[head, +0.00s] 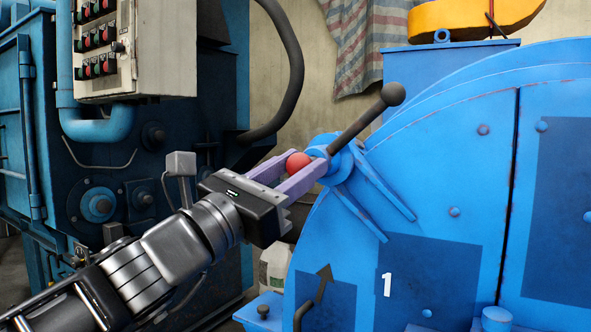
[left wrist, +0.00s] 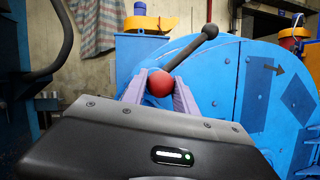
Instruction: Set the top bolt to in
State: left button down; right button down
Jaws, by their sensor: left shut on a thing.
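The top bolt shows as a red ball knob (head: 298,162) beside a blue boss on the upper left edge of the blue drum housing (head: 450,170). A dark handle with a ball end (head: 366,121) slants up and right from the boss. My left gripper (head: 308,174) has its purple fingers on both sides of the red knob, closed at the bolt. In the left wrist view the red knob (left wrist: 160,83) sits between the two finger tips, with the dark handle (left wrist: 190,47) behind it. The bolt's shaft is hidden. My right gripper is not in view.
A control box with red and green buttons (head: 105,45) hangs at the upper left on a dark blue machine. A black hose (head: 290,75) curves down behind the gripper. A striped cloth (head: 362,40) hangs on the back wall. The housing carries a panel marked 1 (head: 440,275).

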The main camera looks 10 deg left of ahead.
pick_arm(q)
jog(key=c, duration=1)
grip_release()
jog(key=shift+d+f, duration=0.15)
jog(key=shift+d, duration=0.15)
jog(key=shift+a, duration=0.15)
jog(key=shift+s+a, duration=0.1)
jog(key=shift+s, duration=0.1)
jog(key=v, duration=0.7)
jog(key=shift+s+f, duration=0.1)
